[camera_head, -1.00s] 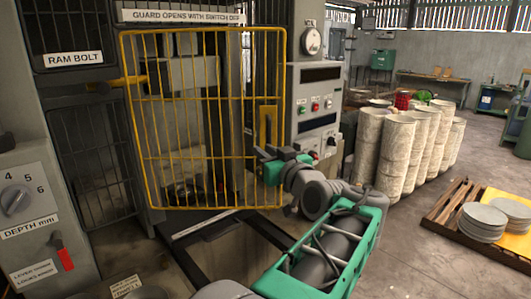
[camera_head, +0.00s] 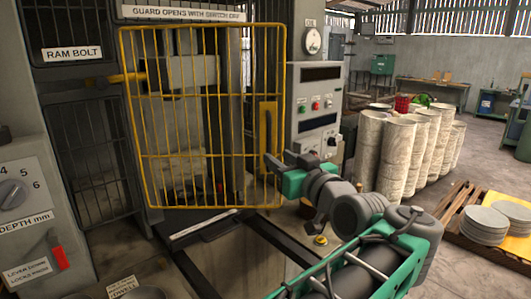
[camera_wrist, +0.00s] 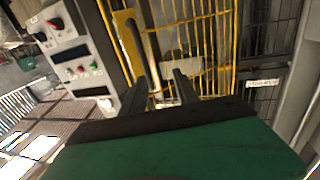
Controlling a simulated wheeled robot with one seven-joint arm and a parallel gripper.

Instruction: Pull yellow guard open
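The yellow wire guard (camera_head: 183,157) covers the front of the press and looks closed. Its yellow handle plate (camera_head: 268,128) is at the guard's right edge. In the wrist view the handle plate (camera_wrist: 123,25) is at upper left, with a dark slanted bar on it, and the guard's bars (camera_wrist: 205,38) fill the upper middle. My gripper (camera_head: 273,162) is close to the lower end of the handle. In the wrist view my gripper (camera_wrist: 163,86) has its two fingers apart with nothing visibly held. The handle lies mostly beyond the left finger; I cannot tell whether they touch.
A control panel (camera_head: 318,103) with buttons and a gauge stands right of the guard. Pale drums (camera_head: 395,155) stand further right, and a pallet (camera_head: 450,222) with stacked discs lies on the floor. A lever panel (camera_head: 25,215) is at the left.

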